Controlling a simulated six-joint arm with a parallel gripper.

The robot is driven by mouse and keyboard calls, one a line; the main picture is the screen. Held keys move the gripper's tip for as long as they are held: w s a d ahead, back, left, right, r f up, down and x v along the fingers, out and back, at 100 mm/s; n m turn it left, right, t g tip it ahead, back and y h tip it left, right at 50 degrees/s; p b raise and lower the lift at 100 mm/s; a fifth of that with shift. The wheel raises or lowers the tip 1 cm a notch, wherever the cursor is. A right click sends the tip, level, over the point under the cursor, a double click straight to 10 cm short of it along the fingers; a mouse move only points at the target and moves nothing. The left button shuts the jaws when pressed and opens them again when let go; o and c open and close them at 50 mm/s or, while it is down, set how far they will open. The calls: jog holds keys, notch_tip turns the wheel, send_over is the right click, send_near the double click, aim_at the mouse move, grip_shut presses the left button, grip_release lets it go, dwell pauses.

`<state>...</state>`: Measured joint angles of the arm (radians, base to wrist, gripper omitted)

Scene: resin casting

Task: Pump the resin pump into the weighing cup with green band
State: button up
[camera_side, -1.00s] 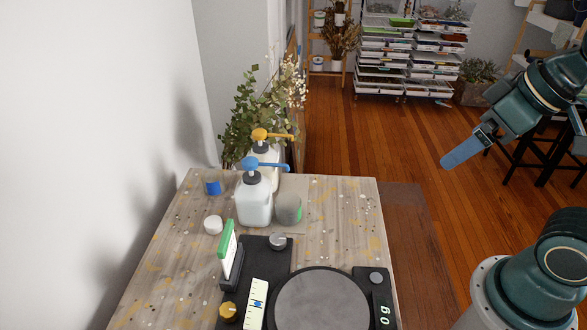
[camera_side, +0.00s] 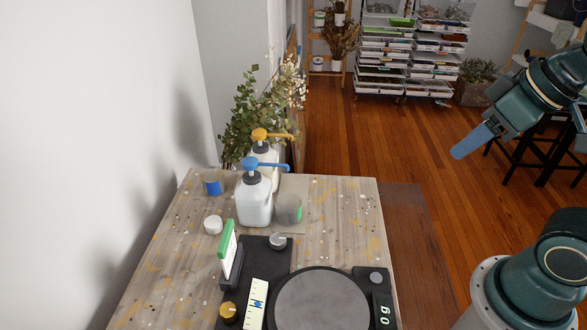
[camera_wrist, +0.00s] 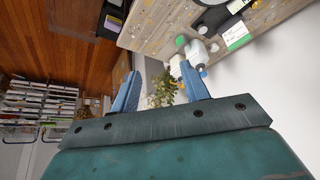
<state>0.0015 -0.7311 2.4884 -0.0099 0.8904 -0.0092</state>
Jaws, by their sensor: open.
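Two white pump bottles stand at the back of the table. The front bottle (camera_side: 254,203) has a blue pump head (camera_side: 262,164), and the one behind it has an orange pump head (camera_side: 268,135). I cannot tell which holds resin. A grey cup with a green band (camera_side: 288,208) stands just right of the front bottle; its green shows in the wrist view (camera_wrist: 181,40). My gripper (camera_side: 460,153) is up in the air, well right of the table. In the wrist view my gripper (camera_wrist: 160,82) has its blue fingers apart with nothing between them.
A scale with a round grey plate (camera_side: 322,305) is at the table front and reads 0 g. The table's right back is clear.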

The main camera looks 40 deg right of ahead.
jog(key=shift+w+a+r, duration=0.1)
jog(key=shift+w+r, duration=0.05)
jog(key=shift+w, duration=0.3)
jog(key=c, duration=0.3)
jog(key=shift+n+y, duration=0.4)
jog(key=shift+n, duration=0.5)
jog(key=w, duration=0.1)
jog(key=w+a, duration=0.1)
jog(key=w, duration=0.1)
jog(key=w+r, duration=0.1)
jog(key=w, duration=0.1)
jog(key=shift+a, duration=0.15)
grip_shut()
jog(key=w+a+f+n+y, duration=0.2)
jog(key=w, duration=0.7)
jog(key=w+a+f+n+y, duration=0.1)
jog(key=w+a+f+n, duration=0.1)
jog(key=w, duration=0.8)
jog(key=w+a+f+n+y, duration=0.2)
jog(key=w+a+f+n, duration=0.1)
jog(key=w, duration=0.6)
jog(key=shift+w+a+f+t+y, duration=0.2)
jog(key=shift+t+y, duration=0.1)
jog(key=shift+t, duration=0.1)
